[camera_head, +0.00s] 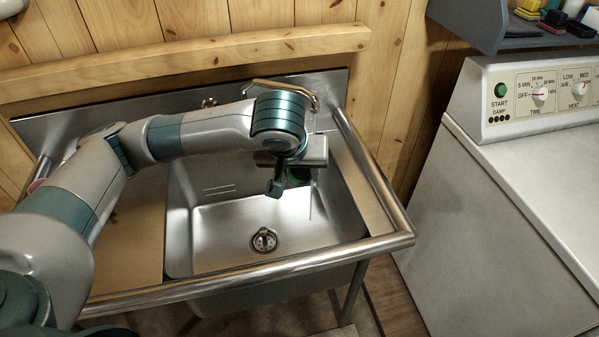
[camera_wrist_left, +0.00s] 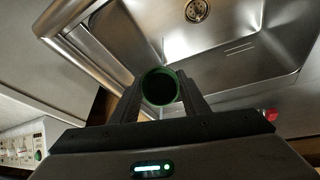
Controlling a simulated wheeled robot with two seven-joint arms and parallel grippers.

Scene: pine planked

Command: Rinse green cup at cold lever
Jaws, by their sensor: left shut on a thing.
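The green cup (camera_head: 298,176) is held over the right side of the sink basin and is mostly hidden by my left gripper (camera_head: 285,180). In the left wrist view the round green rim and dark inside of the cup (camera_wrist_left: 160,86) show between the two fingers, which are shut on it. The metal faucet spout (camera_head: 287,87) curves above my wrist. A thin pale vertical line, seemingly running water (camera_head: 311,203), passes below the gripper beside the cup. One faucet lever (camera_head: 209,102) shows at the left of the backsplash; any other is hidden by my arm. My right gripper is not in view.
The steel sink basin (camera_head: 225,235) has a drain (camera_head: 264,240) and looks otherwise empty. A rounded metal rim (camera_head: 260,270) borders it. A white machine with dials (camera_head: 520,200) stands at the right. A grey shelf (camera_head: 475,20) with small items hangs above it.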

